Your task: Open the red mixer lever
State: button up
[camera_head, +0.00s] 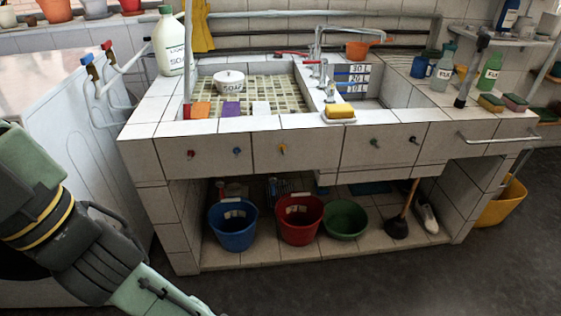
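A thin red lever (291,53) sticks out to the left of the metal faucet (318,50) at the back of the tiled sink. A smaller red part (312,62) shows just below it on the faucet. A separate pair of taps stands at the far left, with a red handle (106,45) and a blue handle (86,59). My arm crosses the lower left corner, well in front of the sink and far from the faucet. Its end runs out of the picture at the bottom, and my gripper does not show.
A large white bottle (172,42) stands at the sink's back left. A white soap pot (230,80) is in the left basin, and a yellow sponge (340,110) lies at the front edge.

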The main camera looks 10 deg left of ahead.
aim_at(324, 61)
jog(key=i+j+u, duration=0.25)
jog(key=i, duration=0.2)
jog(key=i+j+u, duration=0.15)
jog(key=i+u, duration=0.15)
jog(key=i, duration=0.15)
